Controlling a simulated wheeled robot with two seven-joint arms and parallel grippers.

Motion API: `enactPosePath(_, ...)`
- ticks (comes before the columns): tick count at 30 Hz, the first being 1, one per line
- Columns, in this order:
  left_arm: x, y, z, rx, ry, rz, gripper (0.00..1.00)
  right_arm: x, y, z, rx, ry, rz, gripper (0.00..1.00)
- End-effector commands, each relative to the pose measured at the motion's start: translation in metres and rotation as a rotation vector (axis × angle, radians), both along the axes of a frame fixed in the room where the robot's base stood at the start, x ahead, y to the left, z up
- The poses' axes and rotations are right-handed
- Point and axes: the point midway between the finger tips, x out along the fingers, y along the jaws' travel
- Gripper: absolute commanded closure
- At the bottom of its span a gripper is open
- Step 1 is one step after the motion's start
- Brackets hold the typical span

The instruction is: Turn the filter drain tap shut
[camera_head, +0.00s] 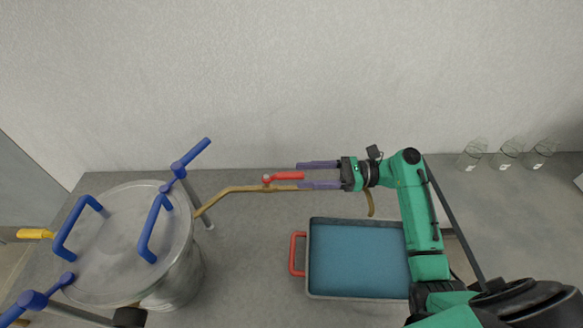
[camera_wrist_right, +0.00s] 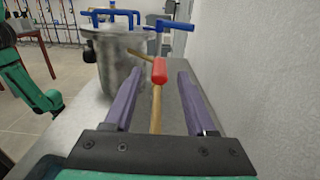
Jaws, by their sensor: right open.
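The drain tap's red lever (camera_head: 284,176) sits on a thin brass pipe (camera_head: 238,189) that runs right from the steel filter vessel (camera_head: 178,278). The lever lies roughly along the pipe. My right gripper (camera_head: 318,175) is open, with its purple fingers one on each side of the pipe and the lever's right end. In the right wrist view the red lever (camera_wrist_right: 159,70) lies between the open fingers (camera_wrist_right: 155,88), with a gap on both sides. The pipe's curved outlet (camera_head: 370,203) shows beyond the gripper. My left gripper is not in view.
A blue tray (camera_head: 357,258) with a red handle (camera_head: 296,254) stands on the grey bench below the pipe. Several glass beakers (camera_head: 507,153) stand at the back right. Blue clamp handles (camera_head: 155,228) rise from the vessel lid. The wall (camera_head: 290,80) is close behind.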

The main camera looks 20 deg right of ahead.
Motion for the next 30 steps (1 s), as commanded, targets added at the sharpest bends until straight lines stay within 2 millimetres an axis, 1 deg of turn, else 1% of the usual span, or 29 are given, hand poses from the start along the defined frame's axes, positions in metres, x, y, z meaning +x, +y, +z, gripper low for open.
enactPosePath(1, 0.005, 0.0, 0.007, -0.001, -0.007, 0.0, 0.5, 0.003, 0.012, 0.004, 0.002, -0.001, 0.002, 0.44)
enactPosePath(3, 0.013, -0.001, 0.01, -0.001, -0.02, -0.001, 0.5, 0.006, 0.025, 0.003, 0.002, 0.0, 0.001, 0.44)
enactPosePath(6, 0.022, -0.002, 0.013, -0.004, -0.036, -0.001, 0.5, 0.009, 0.036, 0.002, 0.001, -0.001, 0.0, 0.44)
enactPosePath(9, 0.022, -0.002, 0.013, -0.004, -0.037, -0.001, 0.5, 0.01, 0.04, 0.0, -0.001, -0.002, -0.001, 0.44)
enactPosePath(14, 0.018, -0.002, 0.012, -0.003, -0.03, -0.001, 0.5, 0.01, 0.04, 0.0, -0.001, -0.002, -0.001, 0.44)
enactPosePath(15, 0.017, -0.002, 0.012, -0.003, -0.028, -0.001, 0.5, 0.01, 0.039, 0.0, -0.001, -0.002, 0.0, 0.48)
enactPosePath(17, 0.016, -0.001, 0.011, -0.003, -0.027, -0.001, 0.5, 0.01, 0.039, 0.0, -0.001, -0.002, 0.0, 0.71)
enactPosePath(18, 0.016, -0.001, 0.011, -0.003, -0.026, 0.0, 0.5, 0.01, 0.039, 0.0, -0.001, -0.002, 0.0, 0.86)
enactPosePath(19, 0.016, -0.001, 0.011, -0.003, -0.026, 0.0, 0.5, 0.01, 0.039, 0.0, -0.001, -0.001, -0.001, 0.97)
enactPosePath(20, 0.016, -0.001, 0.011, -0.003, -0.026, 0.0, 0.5, 0.01, 0.039, 0.0, -0.001, -0.001, -0.001, 1.0)
enactPosePath(30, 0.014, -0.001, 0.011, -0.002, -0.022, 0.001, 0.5, 0.01, 0.039, 0.0, -0.001, -0.002, -0.001, 1.0)
